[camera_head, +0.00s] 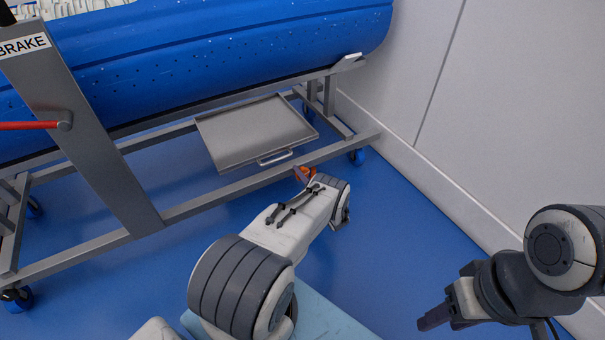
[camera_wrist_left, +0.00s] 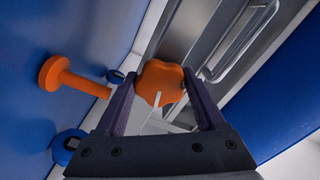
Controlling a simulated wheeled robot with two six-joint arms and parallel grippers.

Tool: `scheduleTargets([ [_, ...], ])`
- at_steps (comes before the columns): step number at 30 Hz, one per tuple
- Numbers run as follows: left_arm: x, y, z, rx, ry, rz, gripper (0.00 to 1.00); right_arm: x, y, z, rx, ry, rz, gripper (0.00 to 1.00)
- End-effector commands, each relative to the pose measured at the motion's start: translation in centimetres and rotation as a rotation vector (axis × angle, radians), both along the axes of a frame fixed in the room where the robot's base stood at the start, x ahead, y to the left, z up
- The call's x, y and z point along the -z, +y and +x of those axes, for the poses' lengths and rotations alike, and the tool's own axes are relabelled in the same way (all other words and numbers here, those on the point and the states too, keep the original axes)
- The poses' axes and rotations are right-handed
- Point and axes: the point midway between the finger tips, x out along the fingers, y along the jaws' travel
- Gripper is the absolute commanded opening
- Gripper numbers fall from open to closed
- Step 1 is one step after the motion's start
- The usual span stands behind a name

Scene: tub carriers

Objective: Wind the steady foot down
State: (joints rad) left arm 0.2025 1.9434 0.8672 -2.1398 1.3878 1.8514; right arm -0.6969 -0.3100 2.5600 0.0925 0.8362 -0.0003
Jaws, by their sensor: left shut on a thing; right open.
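The orange lobed knob (camera_wrist_left: 160,83) sits between the two dark fingers of my left gripper (camera_wrist_left: 158,88) in the left wrist view. The gripper is shut on it. The steady foot (camera_wrist_left: 62,75), an orange disc on a thick orange stem, shows to the left of the knob, its disc over the blue floor. Whether the disc touches the floor I cannot tell. In the head view, orange parts (camera_head: 304,174) show beside the lower rail, largely hidden by my left wrist. My right gripper (camera_head: 434,318) is at the lower right, away from the carrier, open and empty.
The steel carrier frame (camera_head: 185,208) holds a large blue tub (camera_head: 220,60). A grey tray with a handle (camera_head: 255,135) hangs under it. A red brake lever (camera_head: 30,125) is at the left. A pale wall (camera_head: 500,90) bounds the right; blue floor there is clear.

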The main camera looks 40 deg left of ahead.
Motion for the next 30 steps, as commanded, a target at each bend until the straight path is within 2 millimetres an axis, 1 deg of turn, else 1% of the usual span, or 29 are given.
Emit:
scheduleTargets([
  [6,-0.02,-0.11,0.08,0.003,-0.134,-0.057,0.16,-0.64,0.0,-0.01,0.0,0.0,0.0,0.49],
  [12,0.05,-0.13,0.07,0.003,-0.215,-0.09,0.16,-0.9,0.0,0.0,0.0,0.0,0.0,0.49],
  [20,0.06,-0.13,0.1,0.003,-0.258,-0.107,0.16,-1.01,0.0,0.01,0.0,0.0,0.0,0.49],
  [30,0.07,-0.13,0.11,0.003,-0.261,-0.109,0.16,-1.0,0.0,0.0,0.0,0.0,0.0,0.49],
])
